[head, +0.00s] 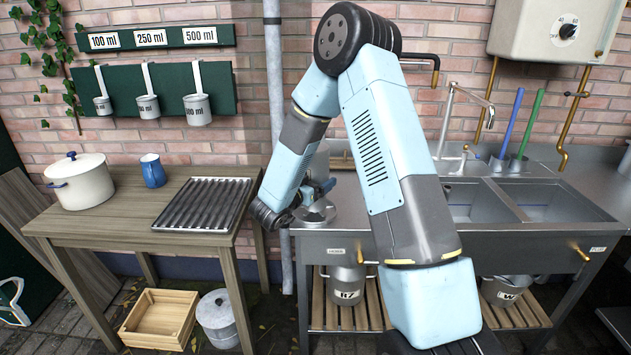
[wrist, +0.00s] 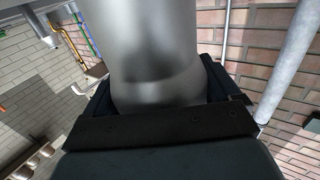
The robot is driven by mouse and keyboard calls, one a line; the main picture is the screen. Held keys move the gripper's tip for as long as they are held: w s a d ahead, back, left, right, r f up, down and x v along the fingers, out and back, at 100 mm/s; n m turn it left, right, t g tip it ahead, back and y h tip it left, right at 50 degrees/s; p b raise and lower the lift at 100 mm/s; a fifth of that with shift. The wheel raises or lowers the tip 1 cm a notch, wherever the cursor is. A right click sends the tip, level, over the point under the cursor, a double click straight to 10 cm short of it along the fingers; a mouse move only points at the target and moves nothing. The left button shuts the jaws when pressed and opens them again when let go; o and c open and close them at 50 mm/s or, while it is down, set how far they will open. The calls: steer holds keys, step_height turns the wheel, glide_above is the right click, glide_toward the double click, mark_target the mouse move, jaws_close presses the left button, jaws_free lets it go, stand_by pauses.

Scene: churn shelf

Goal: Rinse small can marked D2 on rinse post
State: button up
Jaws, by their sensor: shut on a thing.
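My gripper (wrist: 158,88) is shut around a smooth grey metal can (wrist: 155,45), which fills the middle of the wrist view. The can's marking does not show, so I cannot tell whether it is D2. In the head view my gripper (head: 318,188) is over the left end of the steel sink counter, partly hidden by my arm. A round metal piece (head: 316,213), perhaps the rinse post, shows just below it on the counter. I cannot tell whether the can touches it.
Two sink basins (head: 545,205) and a tap (head: 470,100) lie to the right. A wooden table (head: 120,215) at left bears a white lidded pot (head: 79,182), a blue mug (head: 152,171) and a ribbed drain rack (head: 205,203). Cans marked R7 (head: 347,285) and W (head: 507,291) stand under the counter.

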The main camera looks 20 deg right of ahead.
steer(key=shift+r, duration=3.5)
